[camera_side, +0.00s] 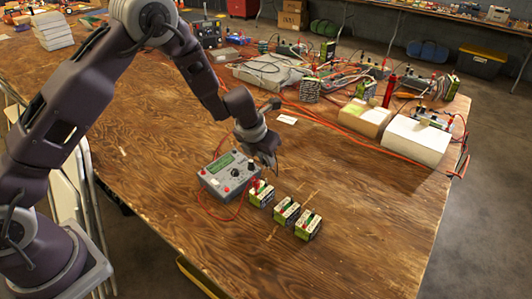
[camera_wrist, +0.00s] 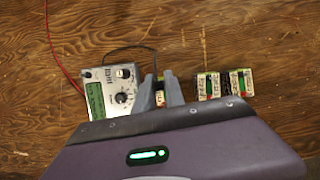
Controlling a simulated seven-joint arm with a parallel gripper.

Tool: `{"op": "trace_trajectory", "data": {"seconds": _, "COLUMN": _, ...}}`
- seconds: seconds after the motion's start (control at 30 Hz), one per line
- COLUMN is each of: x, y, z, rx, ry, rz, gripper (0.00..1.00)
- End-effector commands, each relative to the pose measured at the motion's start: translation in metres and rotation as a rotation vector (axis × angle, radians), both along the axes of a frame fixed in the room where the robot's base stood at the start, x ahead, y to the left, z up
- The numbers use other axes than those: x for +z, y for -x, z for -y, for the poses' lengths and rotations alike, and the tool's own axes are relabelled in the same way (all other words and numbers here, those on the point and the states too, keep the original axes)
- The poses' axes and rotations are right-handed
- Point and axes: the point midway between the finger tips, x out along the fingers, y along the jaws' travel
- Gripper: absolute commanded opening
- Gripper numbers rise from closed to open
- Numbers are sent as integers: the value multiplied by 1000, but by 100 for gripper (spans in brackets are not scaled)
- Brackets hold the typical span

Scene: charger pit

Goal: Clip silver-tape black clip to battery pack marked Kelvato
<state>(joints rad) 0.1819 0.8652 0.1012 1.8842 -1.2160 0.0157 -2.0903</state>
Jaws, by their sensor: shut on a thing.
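My gripper (camera_side: 270,164) points down just above and beside the nearest of three small green-and-white battery packs. In the wrist view its fingers (camera_wrist: 161,92) are close together. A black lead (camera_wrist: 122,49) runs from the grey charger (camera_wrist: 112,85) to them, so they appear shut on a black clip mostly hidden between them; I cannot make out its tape. The nearest pack (camera_side: 259,194) has a red clip at its top. The middle pack (camera_side: 286,211) and end pack (camera_side: 308,226) stand to its lower right. The pack names are too small to read, so I cannot tell which is Kelvato.
The charger (camera_side: 228,178) sits left of the packs, with a red lead (camera_side: 219,217) looping on the wooden table (camera_side: 370,215). Boxes (camera_side: 417,142), cables and equipment crowd the table's far side. The table right of the packs is clear.

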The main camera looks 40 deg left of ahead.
Motion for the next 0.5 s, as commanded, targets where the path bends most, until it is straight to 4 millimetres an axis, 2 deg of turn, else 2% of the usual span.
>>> {"op": "trace_trajectory", "data": {"seconds": 0.5, "x": -40, "y": 1, "z": 0, "rx": 3, "ry": 0, "rz": -4, "gripper": 0}}
